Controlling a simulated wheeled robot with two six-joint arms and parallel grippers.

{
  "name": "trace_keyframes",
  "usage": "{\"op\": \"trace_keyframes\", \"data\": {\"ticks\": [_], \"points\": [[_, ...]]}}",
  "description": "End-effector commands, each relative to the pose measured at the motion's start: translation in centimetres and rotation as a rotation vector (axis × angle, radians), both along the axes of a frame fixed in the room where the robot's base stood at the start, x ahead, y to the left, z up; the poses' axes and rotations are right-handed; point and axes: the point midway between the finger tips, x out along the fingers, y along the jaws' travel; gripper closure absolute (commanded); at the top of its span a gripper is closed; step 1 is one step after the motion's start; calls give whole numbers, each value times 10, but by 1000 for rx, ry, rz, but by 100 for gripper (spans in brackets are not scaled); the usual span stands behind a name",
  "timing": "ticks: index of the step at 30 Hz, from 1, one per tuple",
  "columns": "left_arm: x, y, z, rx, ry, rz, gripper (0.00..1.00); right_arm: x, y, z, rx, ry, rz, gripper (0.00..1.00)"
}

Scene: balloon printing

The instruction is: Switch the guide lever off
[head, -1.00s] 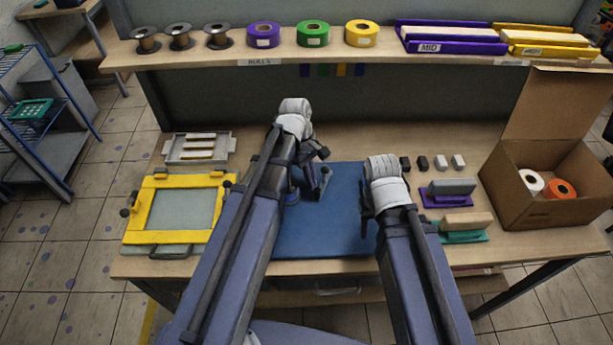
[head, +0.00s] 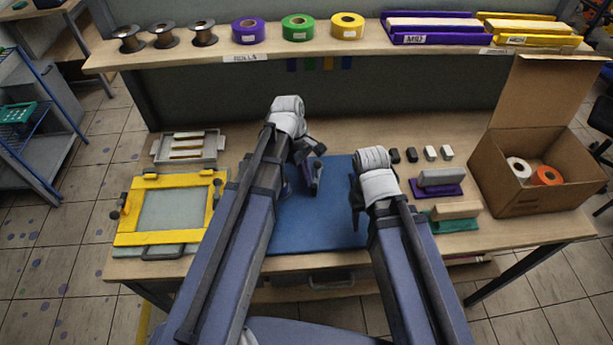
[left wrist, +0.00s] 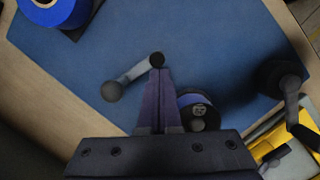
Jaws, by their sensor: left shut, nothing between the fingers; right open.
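A small grey lever (left wrist: 133,74) with a dark round knob (left wrist: 111,91) shows in the left wrist view over the blue mat (left wrist: 215,50). I take it to be the guide lever. Its dark upper-right end (left wrist: 157,59) is right at the tips of my left gripper (left wrist: 158,72). Those purple fingers are shut with nothing between them; whether they touch the lever I cannot tell. In the head view my left gripper (head: 313,176) is low over the mat and hides most of the lever. My right gripper (head: 357,200) is open and empty by the mat's right side.
A spool with a blue rim (left wrist: 198,108) is close right of the left fingers. A blue roll (left wrist: 55,10) is at the wrist view's top left. A yellow frame (head: 127,239) lies left of the mat, stamp blocks (head: 440,177) and an open carton (head: 520,197) to the right.

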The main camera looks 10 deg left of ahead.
Motion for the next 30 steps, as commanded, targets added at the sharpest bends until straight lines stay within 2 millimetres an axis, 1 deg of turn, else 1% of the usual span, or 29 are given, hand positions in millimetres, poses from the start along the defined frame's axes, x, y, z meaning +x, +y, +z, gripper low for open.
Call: {"op": "trace_keyframes", "data": {"ticks": [5, 8, 11, 21, 24, 27, 30], "points": [[1, 2, 7, 0, 0, 0, 100, 0, 0, 7, 0, 0, 0, 50], [2, 4, 16, 0, 0, -1, 100, 0, 0, 16, 0, 0, 0, 50], [3, 7, 27, 0, 0, -1, 100, 0, 0, 27, 0, 0, 1, 50], [8, 21, 77, 0, 0, -3, 100, 0, 0, 77, 0, 0, 3, 50], [9, 25, 89, 0, 0, -4, 100, 0, 0, 89, 0, 0, 1, 50], [9, 28, 96, 0, 0, -4, 100, 0, 0, 96, 1, 0, -2, 50], [10, 29, 98, 0, 0, -4, 100, 0, 0, 98, 1, 0, -3, 50]]}}
